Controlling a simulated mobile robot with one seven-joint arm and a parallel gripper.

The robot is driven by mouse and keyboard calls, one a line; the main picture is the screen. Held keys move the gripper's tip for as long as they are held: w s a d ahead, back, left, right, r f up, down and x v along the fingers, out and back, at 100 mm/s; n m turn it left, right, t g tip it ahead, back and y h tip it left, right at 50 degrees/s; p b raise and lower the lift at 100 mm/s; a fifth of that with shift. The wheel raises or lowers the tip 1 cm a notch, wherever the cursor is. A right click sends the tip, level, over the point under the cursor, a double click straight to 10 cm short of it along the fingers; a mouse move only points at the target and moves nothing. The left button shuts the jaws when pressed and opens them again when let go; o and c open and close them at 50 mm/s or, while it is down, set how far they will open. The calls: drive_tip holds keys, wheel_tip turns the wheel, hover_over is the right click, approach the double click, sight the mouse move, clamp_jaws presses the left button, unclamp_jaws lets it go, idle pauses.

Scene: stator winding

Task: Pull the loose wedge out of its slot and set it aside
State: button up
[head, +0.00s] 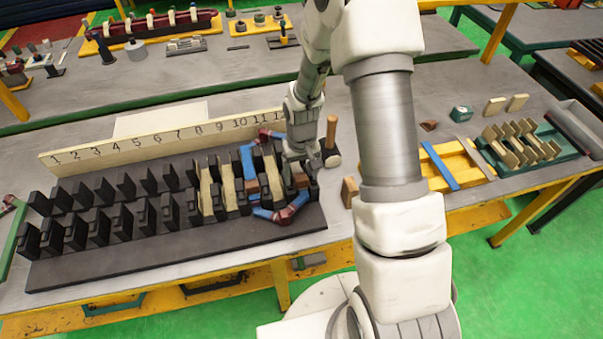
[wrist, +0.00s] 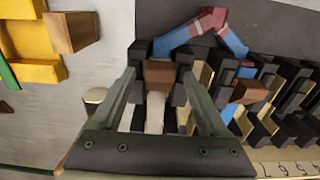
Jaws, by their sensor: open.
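A brown wedge (wrist: 160,75) sits in a slot between two black teeth near the right end of the dark stator model (head: 170,250). It also shows in the head view (head: 301,180). A pale strip (wrist: 155,113) lies in the same slot, nearer the gripper's base in the wrist view. My gripper (wrist: 157,80) is open, its fingers on either side of the slot with the brown wedge between them. I cannot tell whether they touch it. Another brown wedge (wrist: 250,91) sits by the neighbouring coil and looks tilted.
A blue and red coil (head: 288,214) loops beside my gripper. The numbered board (head: 150,145) stands behind the slots. A mallet (head: 331,150) and a brown block (head: 349,192) stand to the right, before a yellow tray (head: 428,168).

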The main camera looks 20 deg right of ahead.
clamp_jaws()
drive_tip(key=shift+s, duration=0.2)
idle(0.3)
